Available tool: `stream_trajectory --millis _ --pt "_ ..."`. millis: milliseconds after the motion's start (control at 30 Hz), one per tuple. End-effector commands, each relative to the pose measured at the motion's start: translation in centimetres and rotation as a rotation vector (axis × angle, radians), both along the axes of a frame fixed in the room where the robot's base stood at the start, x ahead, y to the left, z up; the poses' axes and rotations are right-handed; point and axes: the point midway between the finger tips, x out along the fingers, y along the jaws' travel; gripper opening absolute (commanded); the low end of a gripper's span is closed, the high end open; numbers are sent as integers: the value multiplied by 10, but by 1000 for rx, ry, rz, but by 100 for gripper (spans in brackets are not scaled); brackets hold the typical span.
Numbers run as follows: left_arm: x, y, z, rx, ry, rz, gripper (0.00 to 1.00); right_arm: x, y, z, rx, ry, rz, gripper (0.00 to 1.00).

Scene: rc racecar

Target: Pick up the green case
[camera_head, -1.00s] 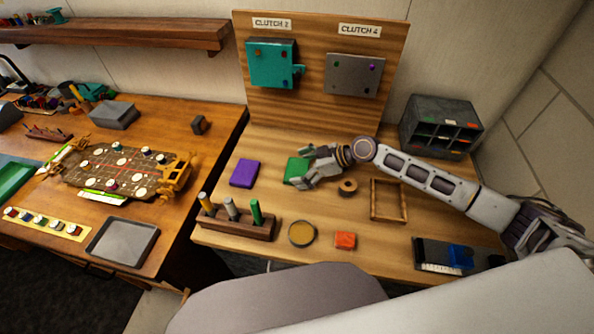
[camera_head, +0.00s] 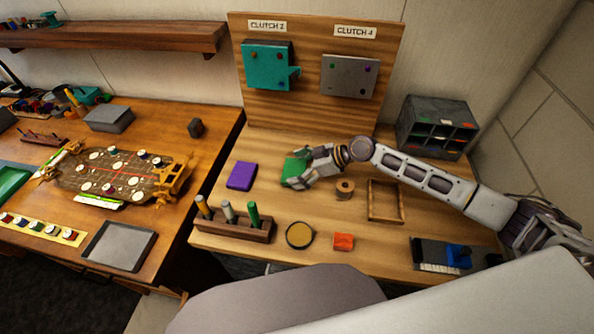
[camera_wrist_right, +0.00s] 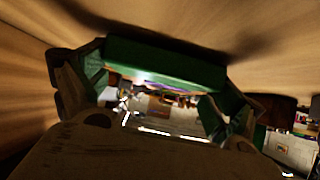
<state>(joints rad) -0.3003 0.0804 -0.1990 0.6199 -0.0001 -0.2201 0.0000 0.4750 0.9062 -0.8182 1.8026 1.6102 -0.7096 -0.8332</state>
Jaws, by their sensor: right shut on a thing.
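The green case (camera_head: 292,172) is at the middle of the right-hand wooden table in the head view, right of a purple case (camera_head: 241,175). My right gripper (camera_head: 308,172) is shut on its right part, and the fingers hide that part. In the right wrist view the green case (camera_wrist_right: 165,60) spans between the two fingers (camera_wrist_right: 155,85). Whether the case is clear of the tabletop is hard to tell. My left gripper is not in view.
A tape roll (camera_head: 345,189) and a wooden frame (camera_head: 385,201) lie right of the gripper. A tool block (camera_head: 233,228), a round dish (camera_head: 300,235) and an orange block (camera_head: 343,242) are in front. A clutch board (camera_head: 315,110) and a grey organizer (camera_head: 437,127) stand behind.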

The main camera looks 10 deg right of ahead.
Motion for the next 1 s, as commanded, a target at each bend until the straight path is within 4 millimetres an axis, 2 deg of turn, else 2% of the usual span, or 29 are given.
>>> stream_trajectory --millis 167,600,800,1000 --pt "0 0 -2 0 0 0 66 0 0 17 0 -3 1 68" --pt "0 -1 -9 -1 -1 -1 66 0 0 79 0 -3 1 68" --pt "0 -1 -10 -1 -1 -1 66 0 1 93 0 -2 1 68" --pt "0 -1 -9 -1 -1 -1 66 0 0 96 0 -1 1 68"
